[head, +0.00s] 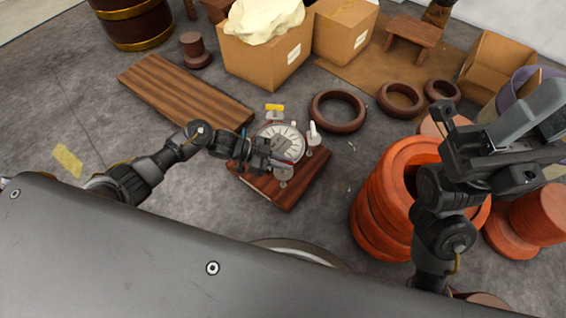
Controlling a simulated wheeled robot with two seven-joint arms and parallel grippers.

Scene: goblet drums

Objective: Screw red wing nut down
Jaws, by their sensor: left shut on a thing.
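A round pale drumhead with a metal rim (270,144) lies on a reddish-brown wooden board (288,196) on the floor. My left gripper (284,161) reaches in from the left over the near right edge of the drumhead. It is shut on a small red piece, which looks like the red wing nut (287,162). The jaws hide most of the nut. A pale upright fitting (314,134) stands at the right of the rim. My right gripper (525,155) is raised at the right, away from the board; its jaw opening is unclear.
Orange-red drum bodies (375,215) stand below my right arm. Brown rings (338,111) and a wooden plank (180,92) lie behind the board. Cardboard boxes (262,62) stand farther back. Bare grey floor lies left of the board.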

